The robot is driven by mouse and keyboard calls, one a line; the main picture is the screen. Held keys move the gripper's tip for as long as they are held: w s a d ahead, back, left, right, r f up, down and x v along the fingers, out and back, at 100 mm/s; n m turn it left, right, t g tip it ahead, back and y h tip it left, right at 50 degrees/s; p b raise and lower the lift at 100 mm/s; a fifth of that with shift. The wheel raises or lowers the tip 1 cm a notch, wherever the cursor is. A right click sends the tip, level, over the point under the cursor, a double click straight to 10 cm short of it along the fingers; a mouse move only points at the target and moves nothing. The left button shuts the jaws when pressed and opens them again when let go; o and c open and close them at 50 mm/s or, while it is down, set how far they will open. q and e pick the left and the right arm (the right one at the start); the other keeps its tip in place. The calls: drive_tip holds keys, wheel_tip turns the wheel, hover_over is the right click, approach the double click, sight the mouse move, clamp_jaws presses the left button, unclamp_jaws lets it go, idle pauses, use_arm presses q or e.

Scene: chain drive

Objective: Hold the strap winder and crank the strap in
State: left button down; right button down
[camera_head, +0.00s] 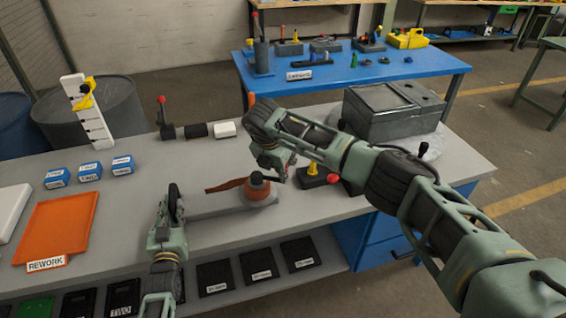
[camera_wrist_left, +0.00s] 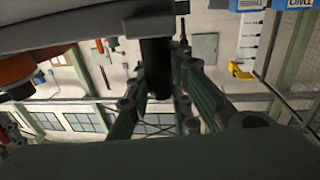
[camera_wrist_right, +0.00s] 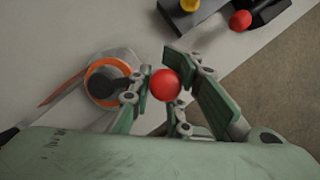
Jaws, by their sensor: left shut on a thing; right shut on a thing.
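The strap winder (camera_head: 212,202) is a long grey piece with an orange drum (camera_head: 258,193) at its right end, on the grey table. An orange strap (camera_head: 224,185) runs left from the drum. My left gripper (camera_head: 174,205) is at the winder's left end, and in the left wrist view its fingers close on a black grip (camera_wrist_left: 157,66). My right gripper (camera_head: 278,165) is over the drum's right side. In the right wrist view its fingers are shut on the red crank knob (camera_wrist_right: 165,85), beside the drum's orange ring (camera_wrist_right: 103,76). My right gripper's fingertips are partly hidden in the head view.
A dark block with a yellow knob (camera_head: 312,168) and a red knob stands just right of the winder. A grey bin (camera_head: 390,118) is behind it. An orange tray (camera_head: 58,226) and blue boxes (camera_head: 90,172) lie left. A black-and-white tool (camera_head: 195,130) lies behind.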

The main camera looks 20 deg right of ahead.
drive_tip(key=s+a+m+g+h, duration=0.1)
drive_tip(key=s+a+m+g, duration=0.1)
drive_tip(key=a+m, duration=0.4)
drive_tip(key=shift+s+a+m, duration=0.4)
drive_tip(key=shift+s+a, duration=0.1)
drive_tip(key=shift+a, duration=1.75)
drive_tip(key=shift+a, duration=0.1)
drive_tip(key=c, duration=1.7)
unclamp_jaws()
drive_tip(key=shift+w, duration=0.1)
